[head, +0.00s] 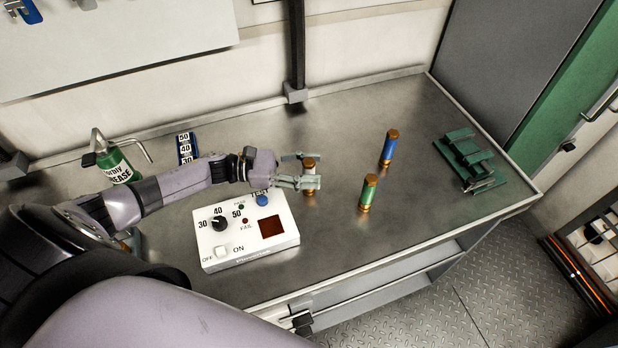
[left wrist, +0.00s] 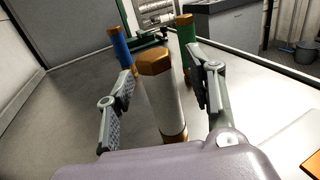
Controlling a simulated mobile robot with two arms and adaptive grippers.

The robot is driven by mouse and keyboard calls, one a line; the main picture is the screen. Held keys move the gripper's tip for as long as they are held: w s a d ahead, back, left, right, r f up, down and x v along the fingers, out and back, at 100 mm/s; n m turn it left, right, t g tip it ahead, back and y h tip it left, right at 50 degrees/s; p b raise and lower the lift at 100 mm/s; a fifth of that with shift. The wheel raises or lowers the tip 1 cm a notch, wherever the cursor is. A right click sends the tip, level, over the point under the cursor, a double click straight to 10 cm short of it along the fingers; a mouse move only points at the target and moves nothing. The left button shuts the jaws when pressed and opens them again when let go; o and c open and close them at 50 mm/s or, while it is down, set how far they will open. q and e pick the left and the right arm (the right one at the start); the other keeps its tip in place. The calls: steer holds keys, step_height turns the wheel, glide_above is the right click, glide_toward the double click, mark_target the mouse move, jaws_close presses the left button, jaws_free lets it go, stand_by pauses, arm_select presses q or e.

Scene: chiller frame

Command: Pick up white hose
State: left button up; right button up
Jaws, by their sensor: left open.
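The white hose (head: 309,175) is a short upright cylinder with copper-coloured ends, standing on the metal bench. In the left wrist view the white hose (left wrist: 165,100) stands between my left gripper's fingers. My left gripper (head: 300,171) is open around it, one finger on each side; in the left wrist view the fingers (left wrist: 163,95) look apart from the hose. The finger partly hides the hose in the head view. My right gripper is not in view.
A green hose (head: 368,193) and a blue hose (head: 389,148) stand upright to the right. A white tester box (head: 246,250) sits in front. A grease can (head: 118,166) stands at left, a green vise-like fixture (head: 468,160) at right.

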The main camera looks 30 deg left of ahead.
arm_select(q)
jaws_close()
stand_by(0.5)
